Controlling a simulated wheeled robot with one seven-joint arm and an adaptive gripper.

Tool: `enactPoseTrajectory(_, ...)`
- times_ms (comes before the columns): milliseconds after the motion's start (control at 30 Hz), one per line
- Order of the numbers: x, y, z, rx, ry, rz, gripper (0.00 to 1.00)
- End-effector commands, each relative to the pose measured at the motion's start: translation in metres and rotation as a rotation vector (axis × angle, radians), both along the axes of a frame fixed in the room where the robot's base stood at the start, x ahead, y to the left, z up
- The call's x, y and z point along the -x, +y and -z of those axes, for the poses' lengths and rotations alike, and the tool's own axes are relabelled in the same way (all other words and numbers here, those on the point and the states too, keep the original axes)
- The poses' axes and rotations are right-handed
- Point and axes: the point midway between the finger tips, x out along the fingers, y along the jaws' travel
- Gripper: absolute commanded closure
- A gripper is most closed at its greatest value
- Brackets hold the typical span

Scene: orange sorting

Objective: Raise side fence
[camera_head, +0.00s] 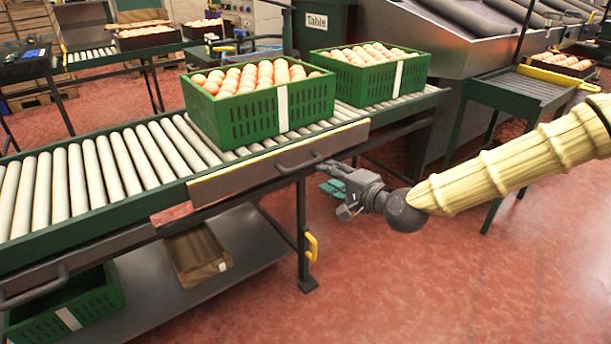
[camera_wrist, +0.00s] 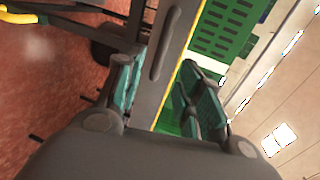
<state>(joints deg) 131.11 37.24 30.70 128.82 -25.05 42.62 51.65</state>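The side fence (camera_head: 250,175) is a long grey panel with a pale yellowish top edge, along the near side of the roller conveyor (camera_head: 110,165). Its top edge sits about level with the rollers. A dark bar handle (camera_head: 298,164) is on its outer face. In the wrist view the fence handle (camera_wrist: 165,45) lies ahead, between the lines of the two fingers. My gripper (camera_head: 328,178) is just right of the handle in the head view, with teal finger pads spread. In the wrist view my gripper (camera_wrist: 162,88) is open and empty. Contact with the handle does not show.
Two green crates of oranges (camera_head: 258,110) (camera_head: 375,75) stand on the rollers behind the fence. A yellow handle (camera_head: 311,247) is on the table leg. Red floor at right is clear.

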Motion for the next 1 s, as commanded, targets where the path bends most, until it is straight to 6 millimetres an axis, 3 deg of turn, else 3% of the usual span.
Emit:
enactPoseTrajectory(233,-0.017,0.012,0.005,-0.002,-0.002,0.001,0.63)
enactPoseTrajectory(700,-0.072,0.052,0.020,-0.002,-0.003,0.001,0.63)
enactPoseTrajectory(1000,-0.085,0.062,0.021,-0.003,-0.001,0.000,0.63)
